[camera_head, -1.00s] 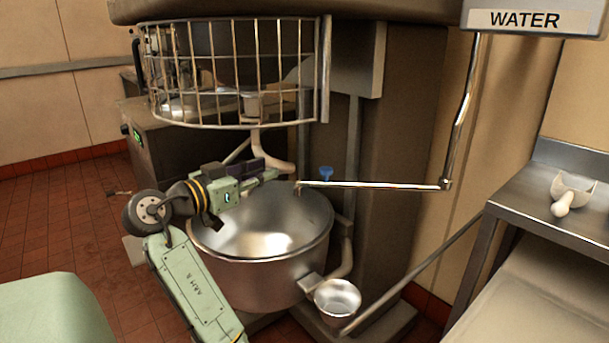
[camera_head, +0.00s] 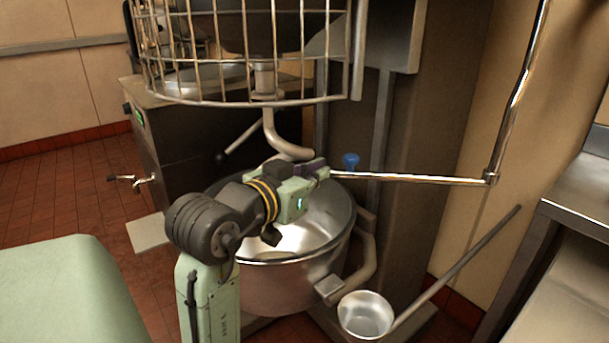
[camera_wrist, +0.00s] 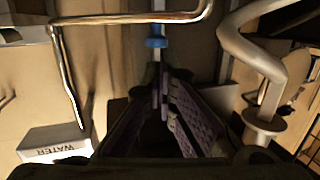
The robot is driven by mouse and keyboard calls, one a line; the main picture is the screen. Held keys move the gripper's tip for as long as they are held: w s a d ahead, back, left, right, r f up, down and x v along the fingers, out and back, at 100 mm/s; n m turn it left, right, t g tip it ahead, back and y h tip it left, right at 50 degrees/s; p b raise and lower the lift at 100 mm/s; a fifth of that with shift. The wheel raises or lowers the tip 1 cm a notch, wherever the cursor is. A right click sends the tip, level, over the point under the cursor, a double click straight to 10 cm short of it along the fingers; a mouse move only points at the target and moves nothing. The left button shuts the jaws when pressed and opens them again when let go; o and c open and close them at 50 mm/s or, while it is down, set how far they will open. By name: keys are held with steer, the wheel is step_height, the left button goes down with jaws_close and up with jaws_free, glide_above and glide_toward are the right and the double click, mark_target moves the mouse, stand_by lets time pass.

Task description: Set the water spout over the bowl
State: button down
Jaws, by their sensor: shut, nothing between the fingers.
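The water spout is a thin chrome pipe (camera_head: 420,178). It runs level to the left from an elbow on the right, and its left end appears above the steel bowl's (camera_head: 345,212) back right rim. My gripper (camera_head: 322,169) is shut and empty, with its dark fingers at or very near the spout's left end. I cannot tell whether they touch. In the wrist view the spout (camera_wrist: 130,18) crosses the top, beyond my fingertips (camera_wrist: 165,75), and its tip bends up at the right. My arm hides part of the bowl's left side.
A wire guard (camera_head: 250,60) and a mixer hook (camera_head: 275,135) hang above the bowl. A blue knob (camera_head: 351,160) stands behind the spout. A long-handled steel scoop (camera_head: 366,314) is in front of the bowl. A steel bench (camera_head: 585,190) stands at right. The WATER box (camera_wrist: 57,143) shows in the wrist view.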

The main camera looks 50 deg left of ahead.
mark_target(345, 159)
steer(key=p+x, duration=0.1)
steer(key=x, duration=0.6)
steer(key=shift+w+a, duration=0.15)
steer(key=shift+w, duration=0.2)
steer(key=shift+w, duration=0.1)
steer(key=shift+w+a+p, duration=0.3)
steer(key=shift+w+a, duration=1.3)
